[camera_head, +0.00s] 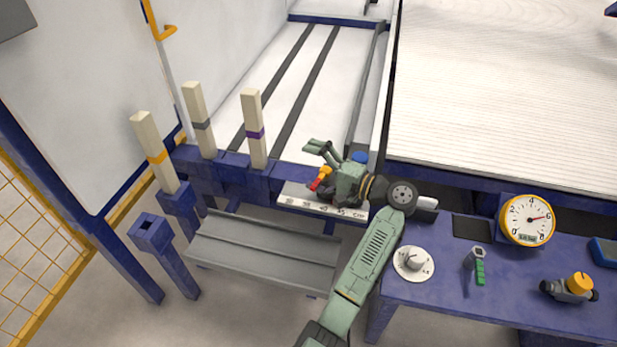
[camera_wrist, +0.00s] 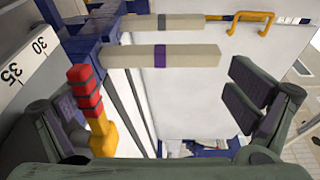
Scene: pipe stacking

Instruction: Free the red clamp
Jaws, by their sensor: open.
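The red clamp (camera_head: 318,179) shows as a small red and yellow piece on the blue frame beside the ruler in the head view. In the wrist view, its ribbed red part (camera_wrist: 86,90) stands above a yellow part, close to my left finger. My gripper (camera_head: 323,160) is over the frame, right at the clamp. In the wrist view, my gripper (camera_wrist: 158,110) is open with a wide gap. The clamp's lower end is partly hidden by my left finger, and I cannot tell whether they touch.
Cream posts with orange (camera_head: 155,153), grey (camera_head: 199,120) and purple (camera_head: 254,130) bands stand in blue sockets on the left. An empty blue socket (camera_head: 152,232) is in front. A grey trough (camera_head: 262,251) lies below.

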